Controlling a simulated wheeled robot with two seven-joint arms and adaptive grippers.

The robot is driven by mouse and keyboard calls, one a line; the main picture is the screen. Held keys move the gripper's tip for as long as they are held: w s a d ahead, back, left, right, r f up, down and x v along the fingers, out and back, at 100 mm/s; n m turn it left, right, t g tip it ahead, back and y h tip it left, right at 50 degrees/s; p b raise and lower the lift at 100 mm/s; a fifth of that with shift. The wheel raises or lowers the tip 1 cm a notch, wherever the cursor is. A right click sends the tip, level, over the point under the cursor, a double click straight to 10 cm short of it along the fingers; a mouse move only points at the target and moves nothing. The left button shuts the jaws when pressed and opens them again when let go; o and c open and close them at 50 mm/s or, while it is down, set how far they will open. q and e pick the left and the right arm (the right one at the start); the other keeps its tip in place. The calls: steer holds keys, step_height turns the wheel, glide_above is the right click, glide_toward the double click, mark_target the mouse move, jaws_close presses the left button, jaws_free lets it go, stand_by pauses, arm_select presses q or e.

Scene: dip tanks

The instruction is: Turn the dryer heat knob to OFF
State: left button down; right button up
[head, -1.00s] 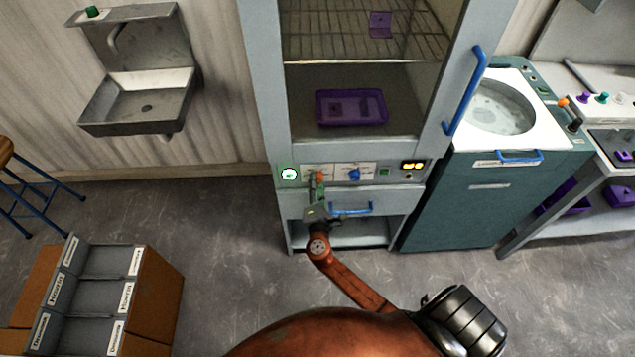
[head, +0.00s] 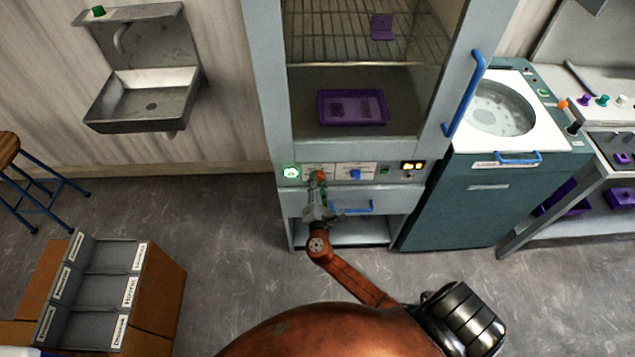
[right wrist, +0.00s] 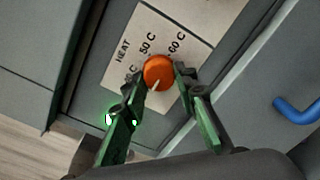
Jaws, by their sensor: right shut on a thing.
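The orange heat knob (right wrist: 158,71) is on a white panel marked HEAT (right wrist: 124,49), with 50 C and 60 C and a partly covered third label. Its white pointer aims down and slightly left in the right wrist view, away from the 50 C and 60 C marks. An OFF mark is not visible. My right gripper (right wrist: 160,80) is shut on the knob, one green finger on each side. In the head view the knob (head: 320,176) is on the dryer (head: 262,90) front, with my right gripper (head: 319,186) at it. My left gripper is not in view.
A blue knob (head: 355,174) is right of the heat knob, and a blue drawer handle (head: 352,208) is just below. A purple tray (head: 352,122) is inside the dryer. A teal tank unit (head: 470,205) stands to the right.

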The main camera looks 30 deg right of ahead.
steer(key=o, duration=1.1)
steer(key=shift+w+a, duration=0.1)
steer(key=shift+a, duration=0.05)
steer(key=shift+o, duration=0.3)
steer(key=v, duration=1.2)
